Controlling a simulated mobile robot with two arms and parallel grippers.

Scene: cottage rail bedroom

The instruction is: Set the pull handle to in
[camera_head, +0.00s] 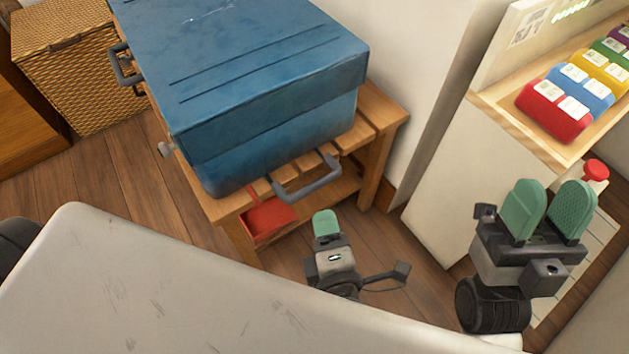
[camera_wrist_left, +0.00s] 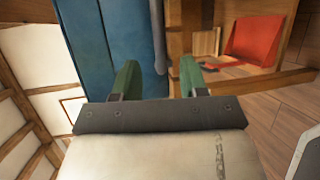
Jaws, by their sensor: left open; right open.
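A dark grey pull handle (camera_head: 308,182) sticks out from the low front of a blue lidded box (camera_head: 275,125). In the left wrist view the handle (camera_wrist_left: 158,38) is a grey bar beside the blue box (camera_wrist_left: 100,45), in line with the gap between my left fingers. My left gripper (camera_head: 325,222) is just in front of the handle in the head view, with one green fingertip showing. It is open in the wrist view (camera_wrist_left: 157,75), and I cannot tell whether it touches the handle. My right gripper (camera_head: 548,210) is open and empty at the right.
The box stands on a slatted wooden bench (camera_head: 385,120) with a red object (camera_head: 268,216) on its lower shelf. Another grey handle (camera_head: 124,68) is on the box's left side. A wicker basket (camera_head: 85,75) is at upper left. A shelf with coloured blocks (camera_head: 555,112) is at right.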

